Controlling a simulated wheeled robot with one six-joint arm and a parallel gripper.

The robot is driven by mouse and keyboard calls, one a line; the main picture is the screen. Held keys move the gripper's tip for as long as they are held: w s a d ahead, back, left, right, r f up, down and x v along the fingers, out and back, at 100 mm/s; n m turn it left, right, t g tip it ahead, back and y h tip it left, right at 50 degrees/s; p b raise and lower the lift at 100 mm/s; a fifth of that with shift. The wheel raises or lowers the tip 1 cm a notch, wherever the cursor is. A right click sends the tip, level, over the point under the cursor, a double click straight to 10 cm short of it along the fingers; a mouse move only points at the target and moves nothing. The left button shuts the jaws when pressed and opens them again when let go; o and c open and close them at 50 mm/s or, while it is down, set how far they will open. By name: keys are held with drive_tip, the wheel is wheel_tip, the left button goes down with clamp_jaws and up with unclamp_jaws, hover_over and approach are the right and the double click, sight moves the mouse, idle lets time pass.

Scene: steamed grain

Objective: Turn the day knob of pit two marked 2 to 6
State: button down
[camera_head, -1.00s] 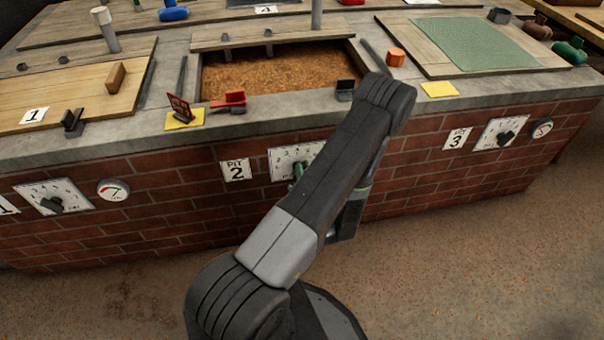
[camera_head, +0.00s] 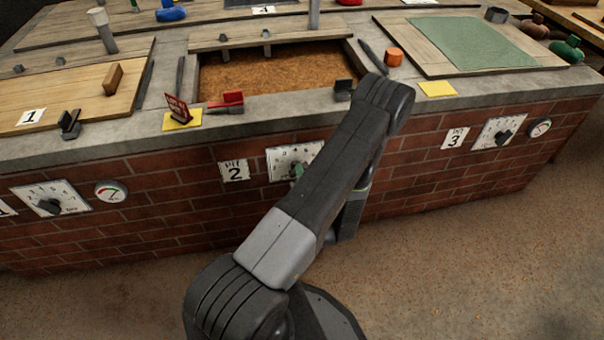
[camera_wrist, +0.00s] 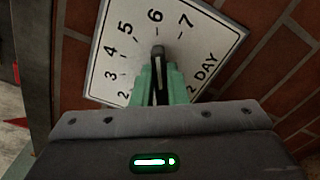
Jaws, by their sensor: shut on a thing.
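The white day dial plate (camera_head: 281,166) of pit two is on the brick wall beside the "PIT 2" sign (camera_head: 235,171). My arm hides its right part. In the wrist view the dial plate (camera_wrist: 205,50) shows 2 to 7 and the words "2 DAY", tilted in the picture. The dark day knob (camera_wrist: 158,50) sits between the green fingertips of my gripper (camera_wrist: 157,78). The gripper is shut on it, and the knob's visible end lies just below the 6. The fingers hide most of the knob. In the head view my gripper (camera_head: 298,170) is partly behind my arm.
Above the dial, the concrete ledge holds a red-handled object (camera_head: 228,101), a red sign (camera_head: 178,107) and an orange block (camera_head: 394,57). Other dials for pit 1 (camera_head: 70,198) and pit 3 (camera_head: 490,137) are on the same wall. The floor in front is clear.

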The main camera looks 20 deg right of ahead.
drive_tip(key=c, duration=1.4)
unclamp_jaws()
drive_tip(key=shift+c, duration=0.2)
drive_tip(key=p+v, duration=0.1)
drive_tip(key=v, duration=1.3)
drive_tip(key=shift+p, duration=0.35)
drive_tip(key=shift+w+d, duration=0.1)
drive_tip(key=shift+w, duration=0.05)
drive_tip(key=b+x, duration=0.1)
drive_tip(key=x, duration=1.2)
drive_tip(key=shift+w+b, duration=0.35)
drive_tip(key=shift+w, duration=0.05)
drive_tip(key=shift+s, duration=0.1)
